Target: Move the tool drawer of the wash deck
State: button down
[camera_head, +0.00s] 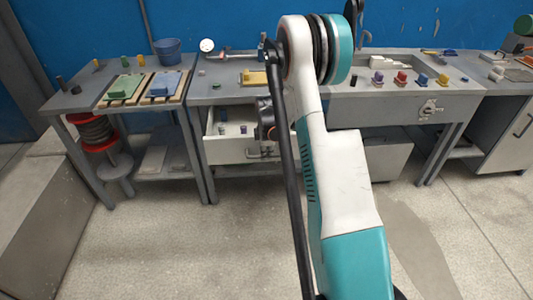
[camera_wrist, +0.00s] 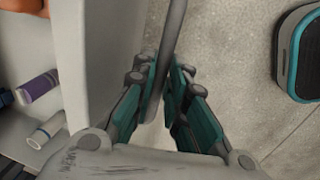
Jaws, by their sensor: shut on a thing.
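The tool drawer (camera_head: 228,155) is a pale box standing open below the wash deck (camera_head: 225,95) in the head view. Its pale front panel (camera_wrist: 98,50) fills the left middle of the wrist view. A grey bar handle (camera_wrist: 174,28) runs along that front. My gripper (camera_wrist: 160,82) is shut on this handle, with one teal finger on each side of it. Inside the drawer lie a purple-banded cylinder (camera_wrist: 38,86) and a white cylinder with a blue band (camera_wrist: 46,131). In the head view my arm hides part of the drawer and most of the gripper.
A side table (camera_head: 75,103) with green and blue pieces on boards stands left. A red-flanged spool (camera_head: 95,130) sits under it. Coloured knobbed pieces (camera_head: 400,78) stand on the deck's right part. The floor (camera_head: 180,240) in front is clear.

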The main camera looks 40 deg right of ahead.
jog(key=c, duration=1.6)
grip_release()
jog(key=shift+r, duration=0.15)
notch_tip(320, 180, up, 12)
jog(key=s+a, duration=0.1)
jog(key=s, duration=0.1)
jog(key=shift+f, duration=0.25)
